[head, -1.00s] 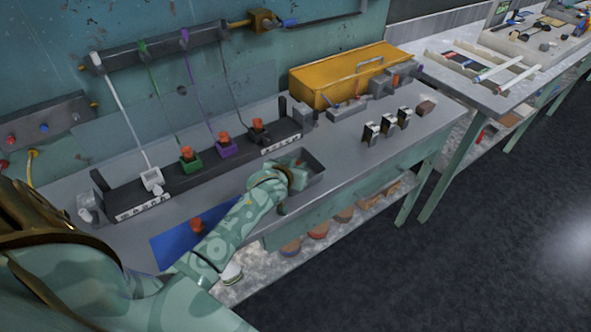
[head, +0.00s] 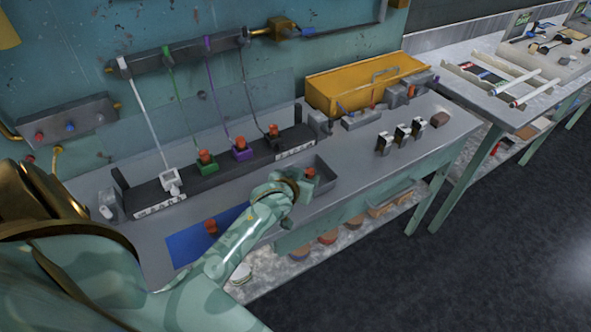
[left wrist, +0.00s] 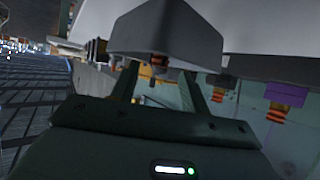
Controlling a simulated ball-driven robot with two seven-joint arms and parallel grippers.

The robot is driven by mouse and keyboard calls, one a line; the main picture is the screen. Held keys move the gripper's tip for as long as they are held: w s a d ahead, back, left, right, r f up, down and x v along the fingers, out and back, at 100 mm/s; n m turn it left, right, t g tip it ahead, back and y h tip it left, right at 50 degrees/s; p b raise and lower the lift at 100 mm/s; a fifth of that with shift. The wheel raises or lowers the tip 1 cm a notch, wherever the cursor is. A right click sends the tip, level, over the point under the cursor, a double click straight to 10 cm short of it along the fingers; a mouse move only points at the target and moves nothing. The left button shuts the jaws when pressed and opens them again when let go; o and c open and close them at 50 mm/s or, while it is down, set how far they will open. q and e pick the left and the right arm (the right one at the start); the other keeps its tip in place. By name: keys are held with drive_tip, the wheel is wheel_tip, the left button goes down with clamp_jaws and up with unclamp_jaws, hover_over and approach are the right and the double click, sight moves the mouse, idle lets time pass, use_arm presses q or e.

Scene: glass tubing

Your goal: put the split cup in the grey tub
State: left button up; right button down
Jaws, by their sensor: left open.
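The grey tub (head: 327,172) is an open dark-grey tray near the bench's front edge. My left gripper (head: 306,182) is at the tub, its jaws open. A small orange-red cup (head: 310,172) shows beside its fingers, apparently inside the tub; the fingers partly hide it. In the left wrist view an orange piece (left wrist: 158,62) appears between the two spread fingers (left wrist: 160,88), close to a grey box-like body (left wrist: 165,30). Another orange-red cup (head: 210,227) stands on the blue mat (head: 185,249). I cannot make out a split on either cup. My right gripper is out of view.
Behind the tub, a dark rack carries green (head: 207,168), purple (head: 242,154) and black (head: 276,144) holders with orange-red cups, and a white holder (head: 171,182). A yellow box (head: 350,85) and several metal clamps (head: 402,134) are to the right. The bench between is clear.

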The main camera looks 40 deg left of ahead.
use_arm(q)
drive_tip(key=p+v, duration=0.2)
drive_tip(key=v, duration=0.5)
drive_tip(key=s+d+f+m+h, duration=0.1)
drive_tip(key=d+f+m+h, duration=0.15)
drive_tip(key=d+f, duration=0.3)
drive_tip(key=s+d+f+m+g, duration=0.1)
drive_tip(key=s+f+g, duration=0.1)
drive_tip(key=s+f, duration=0.65)
drive_tip(key=s+d+f+m+g, duration=0.1)
drive_tip(key=s+d+f+g, duration=0.15)
drive_tip(key=s+f, duration=0.65)
drive_tip(key=s+a+f+m+g, duration=0.1)
drive_tip(key=s+f+g, duration=0.2)
drive_tip(key=s+f, duration=0.4)
drive_tip(key=s+a+f+g, duration=0.2)
drive_tip(key=s+f, duration=0.6)
drive_tip(key=s, duration=0.8)
drive_tip(key=shift+s+m+g, duration=0.3)
drive_tip(key=shift+m+g, duration=0.05)
drive_tip(key=shift+g, duration=0.4)
